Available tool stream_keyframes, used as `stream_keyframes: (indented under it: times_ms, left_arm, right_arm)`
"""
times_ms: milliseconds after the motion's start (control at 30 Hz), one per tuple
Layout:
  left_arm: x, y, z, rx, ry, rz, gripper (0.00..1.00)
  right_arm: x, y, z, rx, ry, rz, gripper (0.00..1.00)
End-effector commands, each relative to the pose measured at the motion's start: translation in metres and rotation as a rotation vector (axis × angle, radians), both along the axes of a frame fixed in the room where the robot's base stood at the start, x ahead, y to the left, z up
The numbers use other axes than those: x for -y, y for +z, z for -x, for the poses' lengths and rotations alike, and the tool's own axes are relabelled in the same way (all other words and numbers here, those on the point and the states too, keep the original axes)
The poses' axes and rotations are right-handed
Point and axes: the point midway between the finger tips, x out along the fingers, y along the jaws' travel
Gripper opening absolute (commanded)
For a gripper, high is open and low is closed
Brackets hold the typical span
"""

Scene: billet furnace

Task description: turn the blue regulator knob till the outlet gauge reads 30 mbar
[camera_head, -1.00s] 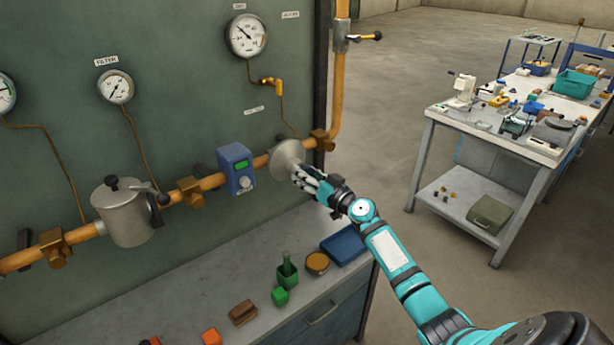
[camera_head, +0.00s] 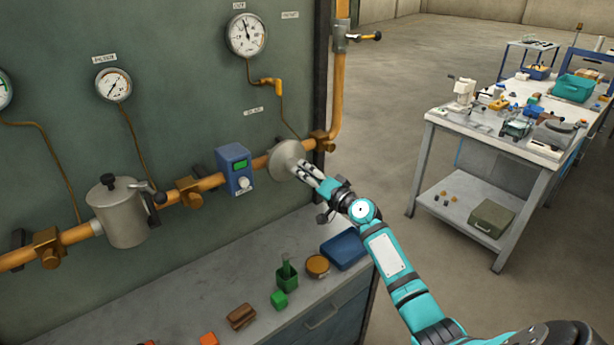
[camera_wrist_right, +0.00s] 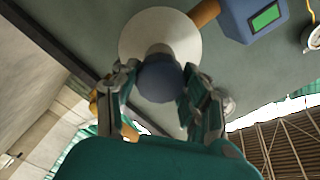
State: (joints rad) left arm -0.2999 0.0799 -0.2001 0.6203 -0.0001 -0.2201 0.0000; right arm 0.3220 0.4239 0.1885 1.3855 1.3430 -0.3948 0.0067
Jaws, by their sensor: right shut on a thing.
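The blue regulator knob (camera_wrist_right: 160,80) shows in the right wrist view, in front of the pale round regulator body (camera_wrist_right: 160,36). My right gripper (camera_wrist_right: 158,90) has a finger on each side of the knob and is shut on it. In the head view, the right gripper (camera_head: 312,176) reaches the round regulator body (camera_head: 287,158) on the orange pipe, and its fingers hide the knob. The gauge above the regulator (camera_head: 247,35) has its needle pointing nearly straight up; its numbers are too small to read surely. My left gripper is not in view.
A blue box with a green display (camera_head: 236,168) sits on the pipe left of the regulator. A silver filter pot (camera_head: 121,212) and a second gauge (camera_head: 114,85) are further left. A bench (camera_head: 215,310) with small blocks and a blue tray (camera_head: 344,249) lies below.

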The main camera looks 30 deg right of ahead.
Motion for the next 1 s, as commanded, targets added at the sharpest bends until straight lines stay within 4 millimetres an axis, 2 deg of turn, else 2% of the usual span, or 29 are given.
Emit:
stream_keyframes:
  times_ms: [633,667,700,833,1000]
  left_arm:
    - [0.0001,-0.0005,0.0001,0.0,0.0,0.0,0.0]
    - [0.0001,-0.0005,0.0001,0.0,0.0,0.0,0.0]
    - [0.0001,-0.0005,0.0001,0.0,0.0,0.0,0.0]
    - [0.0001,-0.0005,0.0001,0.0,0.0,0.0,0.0]
    - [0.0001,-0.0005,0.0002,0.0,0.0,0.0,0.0]
  right_arm:
    - [0.0007,0.0002,0.0,-0.003,-0.002,-0.051,0.12]
    - [0.0008,0.0003,0.0,-0.003,-0.002,-0.05,0.48]
    - [0.0007,0.0002,0.0,-0.003,-0.002,-0.05,0.53]
    - [0.0006,0.0002,0.0001,-0.003,-0.001,-0.05,0.68]
    - [0.0004,0.0001,0.0001,-0.003,-0.001,-0.05,0.68]
